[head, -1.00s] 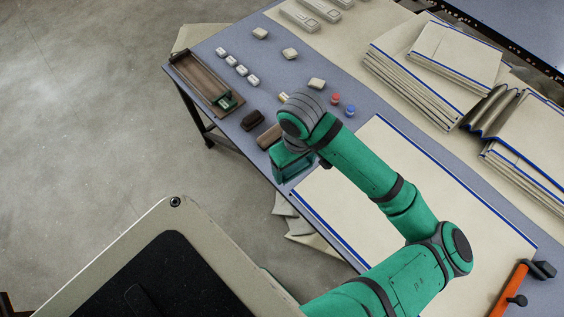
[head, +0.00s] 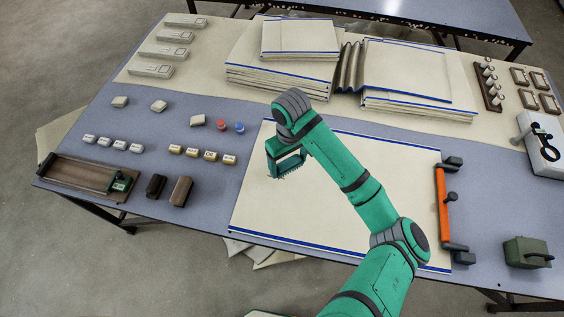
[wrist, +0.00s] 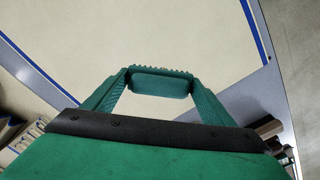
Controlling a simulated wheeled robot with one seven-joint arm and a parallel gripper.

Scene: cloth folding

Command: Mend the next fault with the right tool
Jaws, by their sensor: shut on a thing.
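A cream cloth sheet (head: 330,205) with blue edges lies flat on the blue-grey table. It also fills the upper part of the wrist view (wrist: 150,35). My green gripper (head: 284,172) is above the sheet's upper left part. In the wrist view its fingers (wrist: 158,86) are shut on a small teal block (wrist: 160,83) with a toothed edge. A dark block (head: 156,186) and a brown block (head: 181,191) stand side by side left of the sheet. An orange-handled bar tool (head: 443,205) lies at the sheet's right edge. No fault on the sheet is clear to me.
A wooden tray (head: 75,173) with a green piece is at the left end. White labelled blocks (head: 105,142), yellow ones (head: 193,152), a red cap (head: 220,125) and a blue cap (head: 239,127) lie left. Cloth stacks (head: 290,80) fill the back. A green box (head: 527,252) stands front right.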

